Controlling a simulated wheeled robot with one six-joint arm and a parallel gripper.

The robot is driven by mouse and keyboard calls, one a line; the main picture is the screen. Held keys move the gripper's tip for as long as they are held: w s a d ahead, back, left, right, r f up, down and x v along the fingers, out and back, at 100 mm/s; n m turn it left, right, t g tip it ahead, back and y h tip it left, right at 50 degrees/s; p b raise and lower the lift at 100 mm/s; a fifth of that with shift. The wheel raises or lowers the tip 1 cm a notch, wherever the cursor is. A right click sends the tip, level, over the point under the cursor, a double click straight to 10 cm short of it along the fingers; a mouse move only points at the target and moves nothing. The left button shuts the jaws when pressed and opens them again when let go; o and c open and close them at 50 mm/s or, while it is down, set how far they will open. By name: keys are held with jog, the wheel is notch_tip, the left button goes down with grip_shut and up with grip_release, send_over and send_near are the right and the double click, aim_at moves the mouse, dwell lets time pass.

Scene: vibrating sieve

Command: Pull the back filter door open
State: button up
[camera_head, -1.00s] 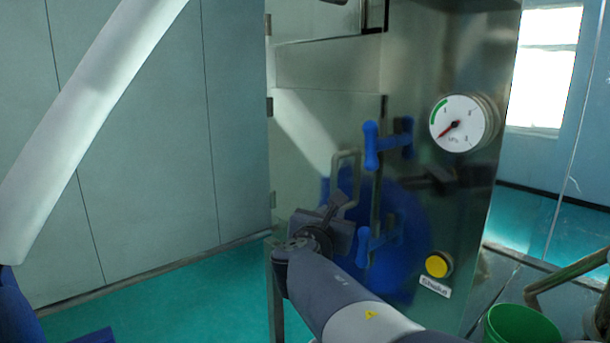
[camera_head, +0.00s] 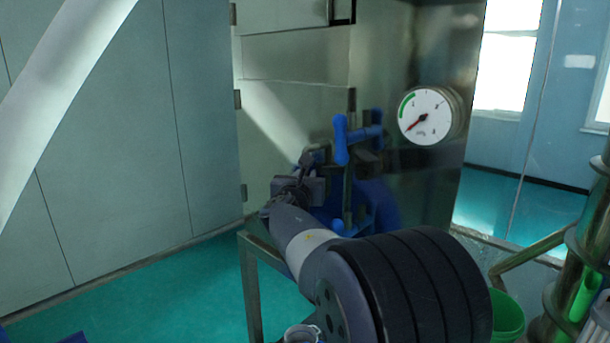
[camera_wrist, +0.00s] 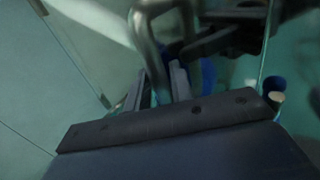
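The back filter door (camera_head: 290,125) is a pale metal panel on the machine, with hinges at its left edge, and it looks closed. My gripper (camera_head: 308,170) is at the door's right side, in front of its metal bar handle, which it mostly hides in the head view. In the wrist view the bar handle (camera_wrist: 150,45) runs down between the two fingers of my gripper (camera_wrist: 158,82). Whether the fingers press on the bar I cannot tell. A blue-ended clamp (camera_head: 342,140) sits right of the door's edge, with another below it, partly hidden.
A round gauge (camera_head: 428,115) is on the machine's right face. A green bucket (camera_head: 508,315) stands at the lower right. A metal leg (camera_head: 250,290) supports the machine.

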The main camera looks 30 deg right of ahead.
jog(key=shift+w, duration=0.1)
jog(key=shift+c, duration=0.2)
grip_shut()
dwell(0.4)
